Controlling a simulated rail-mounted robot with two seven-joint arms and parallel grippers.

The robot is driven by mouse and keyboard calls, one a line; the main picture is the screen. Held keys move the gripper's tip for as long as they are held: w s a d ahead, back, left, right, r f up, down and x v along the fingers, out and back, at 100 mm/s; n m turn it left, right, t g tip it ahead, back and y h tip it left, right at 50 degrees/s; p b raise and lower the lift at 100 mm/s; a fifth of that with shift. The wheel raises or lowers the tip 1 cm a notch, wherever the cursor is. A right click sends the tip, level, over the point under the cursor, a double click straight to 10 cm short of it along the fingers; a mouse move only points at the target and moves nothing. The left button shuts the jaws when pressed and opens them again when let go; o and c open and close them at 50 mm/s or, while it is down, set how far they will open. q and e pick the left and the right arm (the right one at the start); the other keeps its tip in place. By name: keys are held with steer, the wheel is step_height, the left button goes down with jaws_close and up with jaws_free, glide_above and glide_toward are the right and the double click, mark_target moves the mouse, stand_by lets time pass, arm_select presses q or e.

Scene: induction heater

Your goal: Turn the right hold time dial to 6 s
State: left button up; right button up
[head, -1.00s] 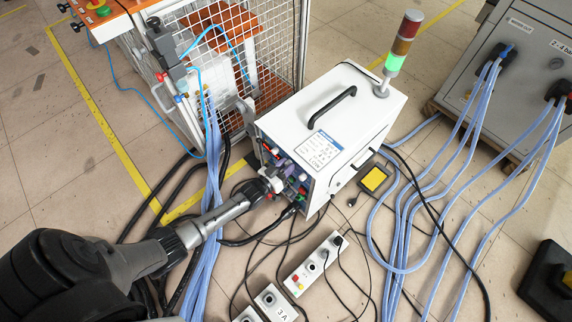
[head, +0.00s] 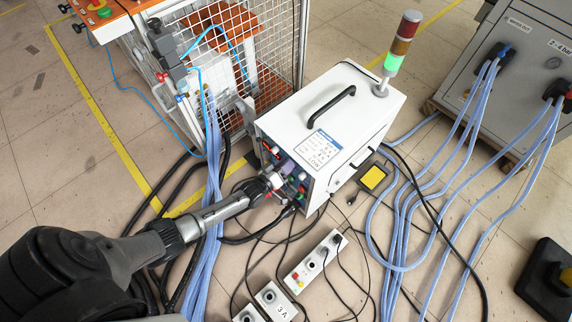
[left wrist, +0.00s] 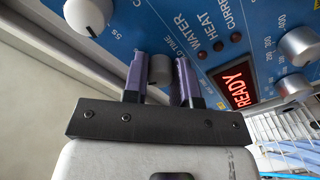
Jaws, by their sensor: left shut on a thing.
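The white heater box (head: 330,120) has a blue front panel, seen close up in the left wrist view (left wrist: 215,25). My left gripper (head: 276,181) is at this panel. In the left wrist view its two purple fingers (left wrist: 160,78) are shut on a small grey dial (left wrist: 160,68), one on each side. Lettering that reads like the end of "HOLD TIME" is beside this dial. The dial's pointer and scale are hidden or too small to read. My right gripper is not in view.
A white knob (left wrist: 88,14) with a "5s" mark is left of the fingers. Two silver knobs (left wrist: 298,46) and a lit red "READY" display (left wrist: 236,86) are to the right. Cables and a socket strip (head: 313,262) lie on the floor below. A wire cage (head: 225,45) stands behind.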

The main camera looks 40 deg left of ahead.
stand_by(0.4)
arm_select(q)
steer(key=o, duration=0.9)
steer(key=s+p, duration=0.1)
steer(key=s, duration=0.3)
steer(key=s+a+p, duration=0.1)
steer(key=s+p, duration=0.1)
steer(key=s, duration=0.3)
steer(key=s+p, duration=0.2)
steer(key=s, duration=0.2)
steer(key=shift+s+a+r, duration=0.15)
steer(key=shift+s, duration=0.25)
